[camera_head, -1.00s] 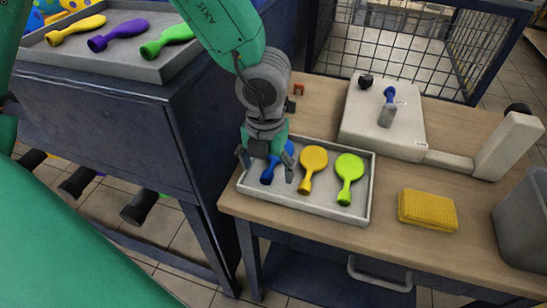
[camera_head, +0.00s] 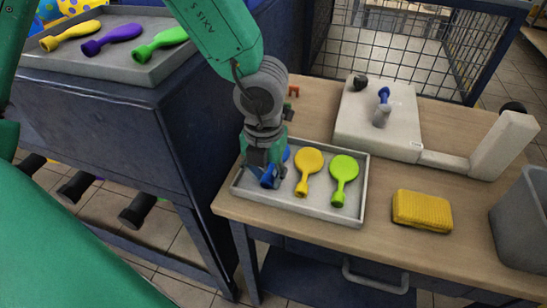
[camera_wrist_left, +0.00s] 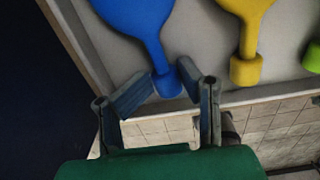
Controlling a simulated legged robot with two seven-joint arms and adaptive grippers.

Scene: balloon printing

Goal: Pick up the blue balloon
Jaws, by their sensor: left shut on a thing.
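The blue balloon (camera_head: 286,154) lies at the left end of a grey tray (camera_head: 312,208) on the wooden table. My left gripper (camera_head: 264,177) is over it and shut on it near its neck; the fingers hide much of the balloon in the head view. In the left wrist view, the blue balloon (camera_wrist_left: 135,18) has its neck end between the fingertips of the left gripper (camera_wrist_left: 165,88). A yellow balloon (camera_head: 309,162) and a lime green balloon (camera_head: 343,170) lie to its right in the tray. My right gripper is not in view.
A yellow sponge-like block (camera_head: 422,211) lies right of the tray. A pale device (camera_head: 378,130) with a blue-topped part stands behind it. A grey bin (camera_head: 520,225) is at the right. Another tray (camera_head: 150,68) with balloons sits on the dark cabinet at the left.

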